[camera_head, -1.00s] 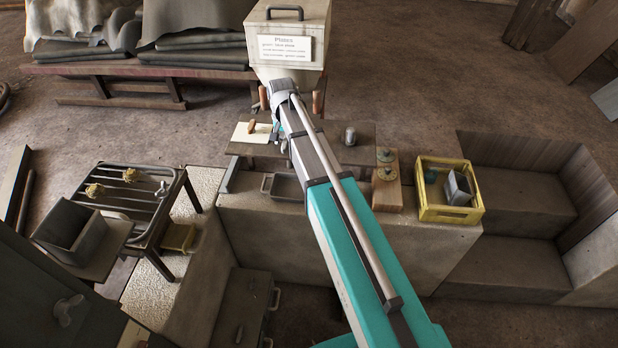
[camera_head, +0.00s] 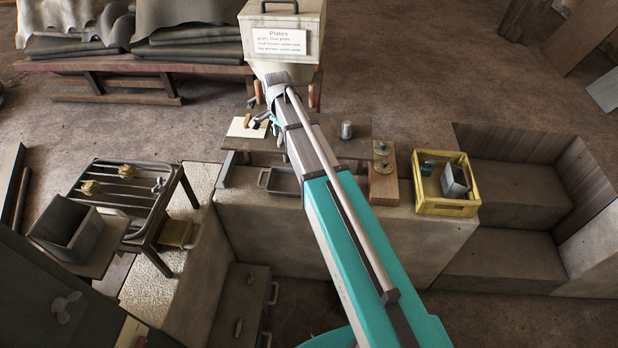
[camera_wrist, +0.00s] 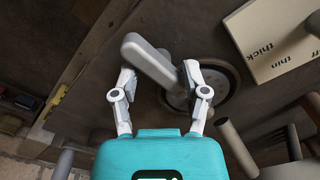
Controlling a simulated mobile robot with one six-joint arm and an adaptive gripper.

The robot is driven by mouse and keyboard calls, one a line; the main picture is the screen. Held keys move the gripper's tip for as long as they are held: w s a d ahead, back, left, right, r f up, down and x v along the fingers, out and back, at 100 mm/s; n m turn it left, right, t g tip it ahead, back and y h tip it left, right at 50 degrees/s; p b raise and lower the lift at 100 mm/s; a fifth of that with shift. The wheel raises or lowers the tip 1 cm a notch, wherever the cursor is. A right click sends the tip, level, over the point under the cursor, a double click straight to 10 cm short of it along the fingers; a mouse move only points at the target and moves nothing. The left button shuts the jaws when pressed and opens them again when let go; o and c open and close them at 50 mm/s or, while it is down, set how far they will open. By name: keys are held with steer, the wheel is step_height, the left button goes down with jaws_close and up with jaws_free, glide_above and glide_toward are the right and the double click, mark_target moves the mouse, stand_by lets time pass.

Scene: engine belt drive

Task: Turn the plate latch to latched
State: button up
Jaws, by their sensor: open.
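A grey lever (camera_wrist: 152,60) with a rounded end, which looks like the plate latch, lies tilted across the wrist view. My gripper (camera_wrist: 159,76) is open, with one finger on each side of the lever. I cannot tell whether the fingers touch it. In the head view my gripper (camera_head: 270,121) is at the far end of my arm, under the box labelled "Plates" (camera_head: 283,42). The lever is too small to make out there.
A pale board (camera_wrist: 272,38) reading "thick", "thin" and "off" is at the upper right. Grey cylindrical posts (camera_wrist: 237,147) stand close to the right finger. A yellow crate (camera_head: 446,207) and a wooden block with discs (camera_head: 383,188) stand right of my arm.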

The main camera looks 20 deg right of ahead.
steer(key=m, duration=0.5)
steer(key=shift+m, duration=0.4)
steer(key=m, duration=0.3)
steer(key=shift+m, duration=0.4)
steer(key=shift+r, duration=0.2)
step_height(320, 180, up, 14)
steer(key=p, duration=1.4)
steer(key=s+d+f+n+b, duration=0.1)
steer(key=s+f+n+b, duration=0.4)
steer(key=s+n, duration=0.6)
steer(key=s+d+f+n+b, duration=0.1)
steer(key=s+f+n+b, duration=0.5)
steer(key=s+n, duration=0.5)
steer(key=shift+s+d+f, duration=0.2)
steer(key=shift+s+d, duration=0.1)
steer(key=shift+s, duration=0.1)
step_height(320, 180, up, 11)
steer(key=m+p, duration=1.1)
steer(key=m, duration=0.2)
glide_above(281, 135)
steer(key=shift+f, duration=0.1)
